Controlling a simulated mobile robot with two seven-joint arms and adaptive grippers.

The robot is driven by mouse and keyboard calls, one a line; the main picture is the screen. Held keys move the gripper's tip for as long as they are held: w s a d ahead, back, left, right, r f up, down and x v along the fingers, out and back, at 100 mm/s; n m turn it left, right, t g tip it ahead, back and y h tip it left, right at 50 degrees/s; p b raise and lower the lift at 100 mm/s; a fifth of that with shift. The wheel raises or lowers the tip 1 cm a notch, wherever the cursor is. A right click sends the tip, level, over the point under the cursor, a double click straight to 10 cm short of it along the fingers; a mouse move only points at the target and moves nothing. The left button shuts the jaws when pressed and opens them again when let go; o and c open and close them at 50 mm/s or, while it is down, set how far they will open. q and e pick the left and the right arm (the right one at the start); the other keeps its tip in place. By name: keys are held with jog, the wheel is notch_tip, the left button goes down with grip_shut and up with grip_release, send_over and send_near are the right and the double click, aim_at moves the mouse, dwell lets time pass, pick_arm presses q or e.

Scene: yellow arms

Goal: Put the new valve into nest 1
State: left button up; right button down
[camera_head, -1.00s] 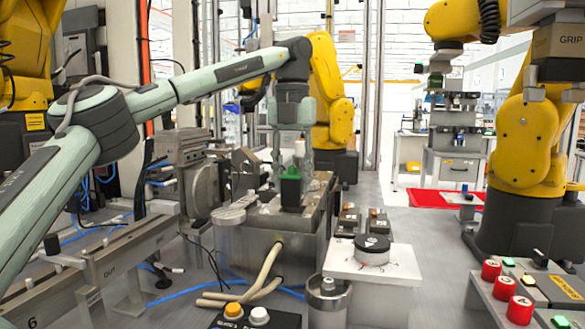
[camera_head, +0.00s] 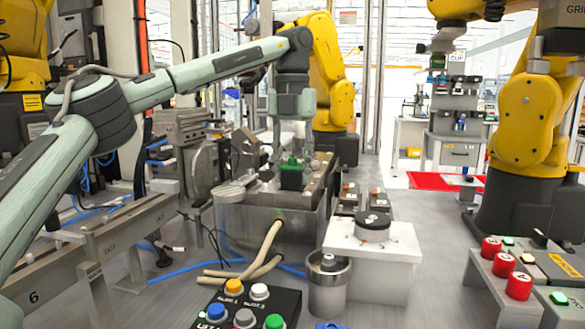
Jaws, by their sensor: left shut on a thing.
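My left gripper (camera_head: 291,152) points straight down over the metal fixture block (camera_head: 262,216) in the middle of the view. It is shut on the valve (camera_head: 291,178), a small black block with a green top, held upright between the fingertips. The valve is low at the top of the fixture. I cannot tell whether its underside touches the fixture. No nest number can be read there, and the seat below the valve is hidden. My right gripper is not in view.
A white block (camera_head: 400,246) with a black-topped round part (camera_head: 373,225) stands right of the fixture. A metal cup (camera_head: 328,285) and a button box (camera_head: 285,298) are in front. Machinery (camera_head: 205,165) crowds the left. A yellow robot (camera_head: 527,115) stands at the right.

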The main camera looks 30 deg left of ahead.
aim_at(293, 158)
pick_arm(q)
jog(key=o, duration=1.3)
notch_tip(293, 158, up, 12)
jog(key=shift+r, duration=0.1)
dwell(0.3)
